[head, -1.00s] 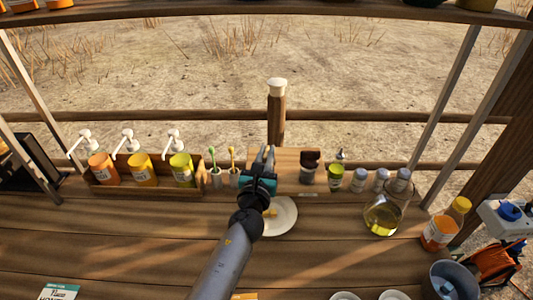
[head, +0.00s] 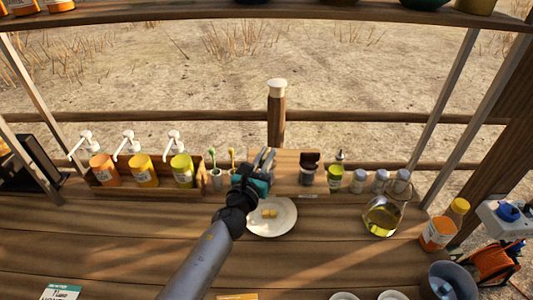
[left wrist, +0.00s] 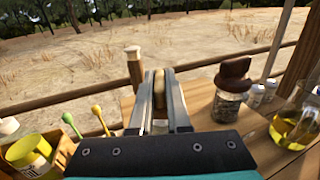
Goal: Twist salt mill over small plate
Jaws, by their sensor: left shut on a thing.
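My left gripper (head: 265,158) is shut on a light wooden piece, seemingly the top of the salt mill (left wrist: 159,92), which shows between the fingers in the left wrist view. The mill's lower body is hidden by the fingers and gripper. The small plate (head: 283,227) is white and round, with small yellow pieces (head: 268,213) on it. In the head view the gripper appears at the plate's back left edge; I cannot tell its height above the plate. My right gripper is not in view.
A dark-topped mill (head: 308,165) stands right of the gripper, then a green bottle (head: 335,178), several small jars (head: 381,181) and a glass oil jug (head: 382,217). Left are a pump-bottle rack (head: 145,190) and brushes in cups (head: 215,178).

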